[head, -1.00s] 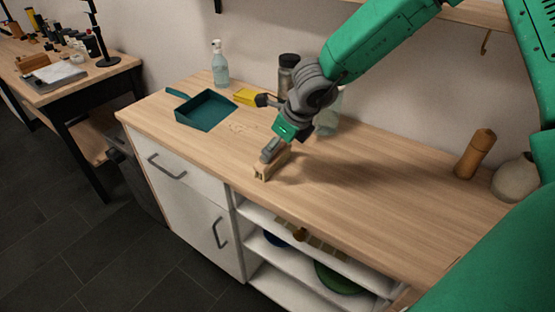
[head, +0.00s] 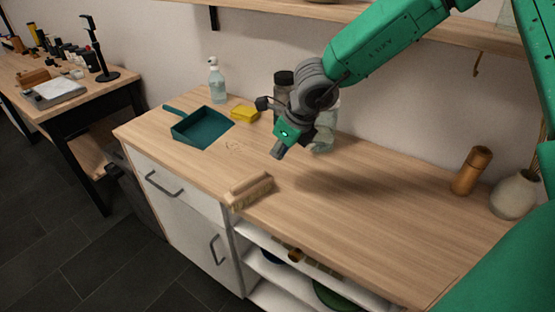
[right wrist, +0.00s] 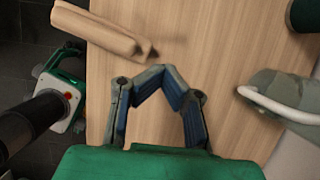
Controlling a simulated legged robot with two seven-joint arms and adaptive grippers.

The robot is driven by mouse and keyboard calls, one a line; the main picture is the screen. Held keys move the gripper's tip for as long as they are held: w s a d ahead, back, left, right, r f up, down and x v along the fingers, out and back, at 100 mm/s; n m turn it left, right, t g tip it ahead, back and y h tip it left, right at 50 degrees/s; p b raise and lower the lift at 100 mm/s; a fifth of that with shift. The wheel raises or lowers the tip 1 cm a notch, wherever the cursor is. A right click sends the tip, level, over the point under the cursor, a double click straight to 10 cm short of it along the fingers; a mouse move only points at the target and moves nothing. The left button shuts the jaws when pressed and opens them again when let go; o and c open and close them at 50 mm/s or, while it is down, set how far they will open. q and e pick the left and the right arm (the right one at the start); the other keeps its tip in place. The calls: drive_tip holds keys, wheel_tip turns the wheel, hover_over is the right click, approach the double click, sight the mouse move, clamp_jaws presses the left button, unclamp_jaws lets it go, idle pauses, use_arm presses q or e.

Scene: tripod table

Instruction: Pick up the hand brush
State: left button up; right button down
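The hand brush (head: 249,187) has a pale wooden body and short bristles and lies at the front edge of the wooden counter (head: 350,205). It also shows in the right wrist view (right wrist: 100,29) at the upper left, beyond my fingers. My right gripper (head: 278,152) is above the counter, behind and to the right of the brush, clear of it. In the right wrist view its fingertips (right wrist: 164,72) come together with nothing between them. My left gripper is not in view.
A teal dustpan (head: 202,127), a yellow sponge (head: 245,113) and a spray bottle (head: 217,82) are at the counter's back left. A dark-lidded jar (head: 284,84) stands behind my gripper. A wooden mill (head: 472,171) and a round vase (head: 514,194) stand at right. The middle counter is clear.

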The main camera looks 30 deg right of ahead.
wheel_tip(320, 180, up, 23)
drive_tip(key=p, duration=0.4)
drive_tip(key=shift+a+r, duration=0.15)
drive_tip(key=shift+r, duration=0.05)
drive_tip(key=shift+w, duration=0.1)
drive_tip(key=shift+c, duration=2.3)
unclamp_jaws()
drive_tip(key=v, duration=1.1)
drive_tip(key=o, duration=0.5)
drive_tip(key=shift+r, duration=0.25)
drive_tip(key=shift+c, duration=0.2)
